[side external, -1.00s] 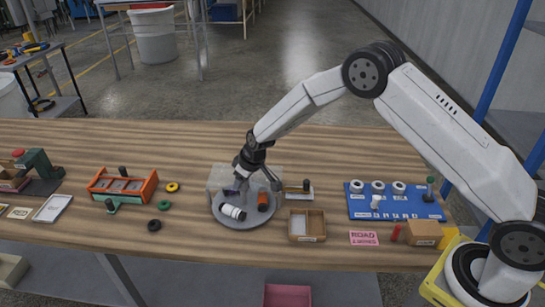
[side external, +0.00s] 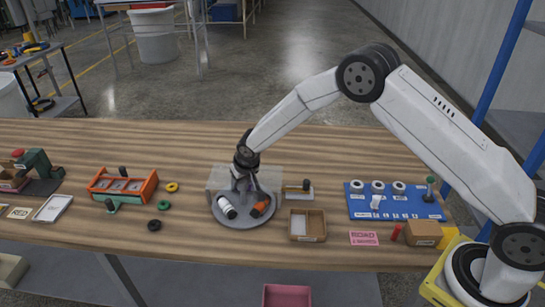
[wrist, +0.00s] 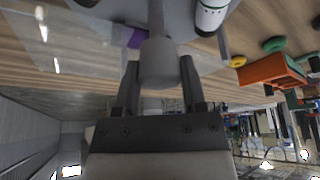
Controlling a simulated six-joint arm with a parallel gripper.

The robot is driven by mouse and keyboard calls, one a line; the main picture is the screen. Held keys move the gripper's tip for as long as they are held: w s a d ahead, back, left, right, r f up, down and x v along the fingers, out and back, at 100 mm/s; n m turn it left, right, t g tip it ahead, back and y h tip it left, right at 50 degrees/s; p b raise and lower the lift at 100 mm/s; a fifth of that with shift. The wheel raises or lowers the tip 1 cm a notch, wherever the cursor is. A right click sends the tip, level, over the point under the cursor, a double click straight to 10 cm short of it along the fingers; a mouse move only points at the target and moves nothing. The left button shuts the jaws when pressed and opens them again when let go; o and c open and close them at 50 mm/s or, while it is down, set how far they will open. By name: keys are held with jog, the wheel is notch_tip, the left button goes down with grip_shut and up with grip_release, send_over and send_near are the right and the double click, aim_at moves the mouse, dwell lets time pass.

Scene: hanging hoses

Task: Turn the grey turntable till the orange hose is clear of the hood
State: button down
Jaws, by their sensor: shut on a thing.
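The grey turntable (side external: 243,220) sits on the wooden bench with a white hose piece (side external: 227,207) at its front left and the orange hose (side external: 261,207) at its front right. The clear hood (side external: 218,177) stands over the back of the turntable. The orange hose shows in front of the hood's panel; whether its rear end is fully outside, I cannot tell. My gripper (side external: 243,186) is over the turntable, shut on a grey post (wrist: 158,62) that stands between its fingers in the wrist view. A purple piece (wrist: 137,37) shows beside the post.
An open wooden box (side external: 307,225) is close at the turntable's right front. A small block with a black knob (side external: 305,187) is at its right. A blue board (side external: 394,201) lies farther right. An orange rack (side external: 122,185) and loose rings are left. Bench behind the hood is clear.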

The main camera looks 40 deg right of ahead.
jog(key=shift+m+g+h, duration=0.3)
jog(key=shift+m+h, duration=0.35)
jog(key=shift+m, duration=1.15)
jog(key=shift+m+g+h, duration=0.3)
jog(key=shift+m+h, duration=0.35)
jog(key=shift+m, duration=1.15)
jog(key=shift+m+g+h, duration=0.25)
jog(key=shift+m+g, duration=0.3)
jog(key=shift+m, duration=1)
jog(key=shift+m+g+h, duration=0.25)
jog(key=shift+m+g, duration=0.3)
jog(key=shift+m, duration=1)
jog(key=shift+c, duration=0.8)
grip_release()
jog(key=shift+r, duration=0.1)
jog(key=v, duration=0.7)
jog(key=shift+a+r, duration=0.2)
jog(key=shift+r, duration=0.05)
